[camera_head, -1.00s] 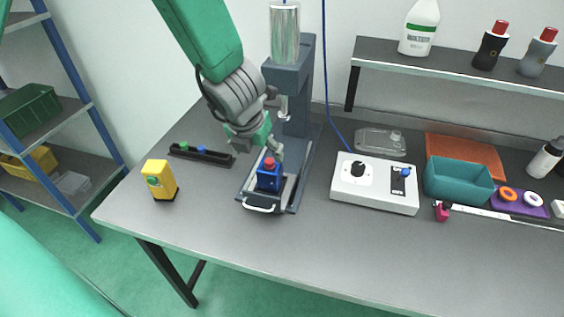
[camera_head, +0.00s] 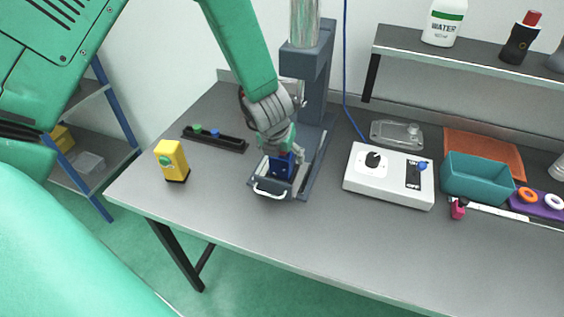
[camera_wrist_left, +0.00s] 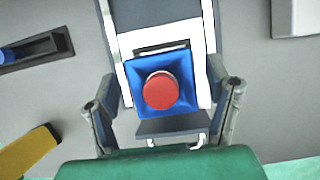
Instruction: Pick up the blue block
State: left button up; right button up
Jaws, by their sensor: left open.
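The blue block (camera_head: 280,168) sits on the sliding tray at the foot of a dark press (camera_head: 313,85). In the left wrist view the blue block (camera_wrist_left: 188,72) has a round red knob (camera_wrist_left: 160,90) on top. My left gripper (camera_head: 283,160) is directly over the block, and its wrist hides the knob in the head view. In the left wrist view the open fingers of my left gripper (camera_wrist_left: 165,112) stand on both sides of the block, with gaps visible. My right gripper is not in view.
A white control box (camera_head: 388,176) and a teal bin (camera_head: 476,180) stand to the right. The table front is clear.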

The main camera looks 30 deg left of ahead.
pick_arm(q)
jog(key=shift+d+x, duration=0.2)
jog(key=shift+x, duration=0.85)
jog(key=shift+r, duration=0.1)
jog(key=shift+c, duration=0.9)
jog(key=shift+a, duration=0.2)
jog(key=c, duration=1.3)
